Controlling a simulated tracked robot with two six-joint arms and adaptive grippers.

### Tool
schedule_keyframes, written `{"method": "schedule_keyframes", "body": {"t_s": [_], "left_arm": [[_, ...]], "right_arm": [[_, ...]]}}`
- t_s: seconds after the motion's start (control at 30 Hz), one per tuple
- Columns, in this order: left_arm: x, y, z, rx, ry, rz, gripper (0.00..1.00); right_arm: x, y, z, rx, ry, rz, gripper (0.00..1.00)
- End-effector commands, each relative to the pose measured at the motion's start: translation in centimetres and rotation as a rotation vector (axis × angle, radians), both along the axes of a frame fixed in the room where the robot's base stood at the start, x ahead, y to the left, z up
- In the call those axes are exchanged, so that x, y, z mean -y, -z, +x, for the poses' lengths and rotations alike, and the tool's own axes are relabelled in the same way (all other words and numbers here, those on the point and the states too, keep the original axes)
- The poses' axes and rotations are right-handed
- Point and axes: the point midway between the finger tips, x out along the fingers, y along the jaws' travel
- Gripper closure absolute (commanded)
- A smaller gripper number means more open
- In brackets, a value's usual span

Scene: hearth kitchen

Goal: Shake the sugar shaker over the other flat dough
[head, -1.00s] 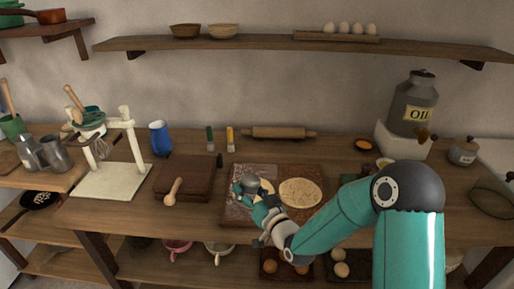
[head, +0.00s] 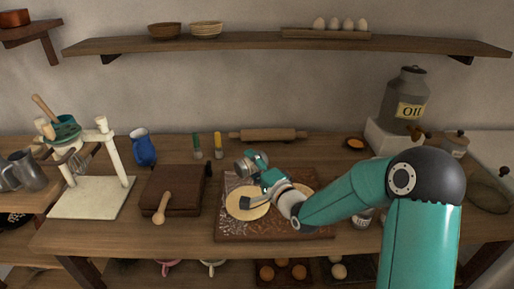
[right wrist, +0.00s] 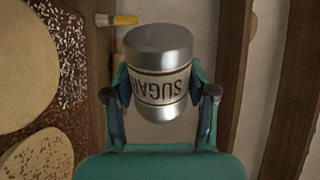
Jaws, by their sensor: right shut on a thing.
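My right gripper (head: 262,177) is shut on the sugar shaker (head: 248,163), holding it above the back part of the dough board (head: 232,232). In the right wrist view, the shaker (right wrist: 158,75) is a grey metal-ended jar between both fingers, its SUGAR label upside down in the picture. One flat dough (head: 245,210) lies on the left of the board, looking plain. The other flat dough (head: 304,189) lies to its right, partly hidden by my gripper and wrist. In the right wrist view, one dough looks plain (right wrist: 22,65) and one has brown specks (right wrist: 38,155). My left gripper is out of view.
A rolling pin (head: 268,135) and two upright brushes, one green (head: 197,148) and one yellow (head: 218,145), are behind the board. The oil can (head: 405,97) stands at the back right.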

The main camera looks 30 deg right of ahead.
Motion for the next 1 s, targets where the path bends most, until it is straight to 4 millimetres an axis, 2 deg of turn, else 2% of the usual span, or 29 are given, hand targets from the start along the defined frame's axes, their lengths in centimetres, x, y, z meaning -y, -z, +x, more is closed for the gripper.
{"method": "schedule_keyframes", "body": {"t_s": [0.03, 0.1, 0.3, 0.5, 0.7, 1.0], "left_arm": [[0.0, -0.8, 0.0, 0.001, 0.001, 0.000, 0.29], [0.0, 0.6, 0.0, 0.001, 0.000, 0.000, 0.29], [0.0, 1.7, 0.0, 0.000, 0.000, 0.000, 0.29], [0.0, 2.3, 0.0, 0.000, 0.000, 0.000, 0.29], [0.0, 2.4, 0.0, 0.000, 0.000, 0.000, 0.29], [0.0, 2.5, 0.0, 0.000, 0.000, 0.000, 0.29]], "right_arm": [[-0.3, 0.0, 0.0, -0.001, 0.000, 0.072, 0.83], [-0.3, 0.4, 0.0, 0.005, 0.001, 0.164, 0.83], [-0.8, 0.4, 0.1, 0.004, -0.001, 0.434, 0.83], [-1.0, 0.3, 0.1, 0.002, 0.000, 0.626, 0.83], [-1.1, 0.2, 0.1, 0.002, -0.001, 0.696, 0.83], [-1.2, 0.2, 0.1, 0.002, -0.001, 0.698, 0.83]]}}
